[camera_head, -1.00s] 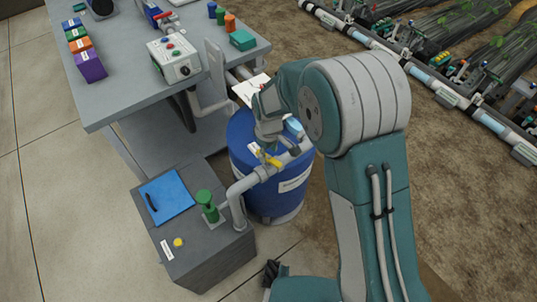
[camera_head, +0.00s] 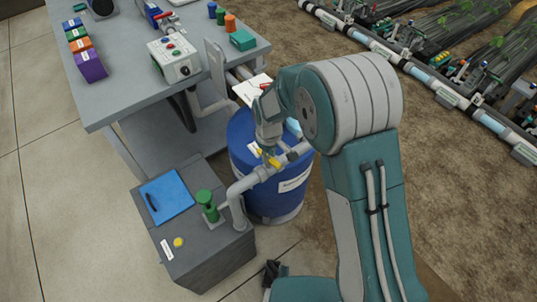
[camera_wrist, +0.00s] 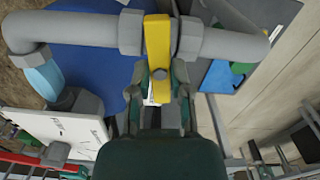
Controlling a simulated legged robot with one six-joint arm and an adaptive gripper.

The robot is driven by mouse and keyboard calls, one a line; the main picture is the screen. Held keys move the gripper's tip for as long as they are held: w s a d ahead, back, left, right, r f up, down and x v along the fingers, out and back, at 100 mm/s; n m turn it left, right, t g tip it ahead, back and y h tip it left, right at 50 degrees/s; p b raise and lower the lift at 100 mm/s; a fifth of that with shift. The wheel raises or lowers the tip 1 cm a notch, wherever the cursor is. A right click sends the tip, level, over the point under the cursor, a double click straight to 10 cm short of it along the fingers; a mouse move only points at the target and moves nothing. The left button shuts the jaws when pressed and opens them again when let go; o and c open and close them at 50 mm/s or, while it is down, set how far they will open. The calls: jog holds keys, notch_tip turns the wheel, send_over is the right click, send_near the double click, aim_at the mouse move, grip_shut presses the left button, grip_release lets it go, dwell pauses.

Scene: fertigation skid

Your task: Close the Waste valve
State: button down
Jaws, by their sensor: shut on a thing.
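My gripper (camera_wrist: 160,88) is shut on the near end of the handle, with one finger on each side. In the head view my gripper (camera_head: 267,147) comes down from above and hides part of the handle.
A grey box (camera_head: 205,250) with a blue lid panel (camera_head: 167,199) and a green fitting (camera_head: 206,205) stands left of the barrel. A grey bench (camera_head: 130,95) with a control box (camera_head: 175,60) is behind. A white sign (camera_wrist: 70,135) hangs close to my gripper.

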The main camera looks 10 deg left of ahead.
jog(key=shift+m, duration=1.2)
jog(key=c, duration=0.6)
grip_release()
jog(key=shift+f, duration=0.1)
jog(key=shift+o, duration=0.2)
jog(key=shift+a, duration=0.1)
notch_tip(320, 180, up, 12)
jog(key=shift+w, duration=0.1)
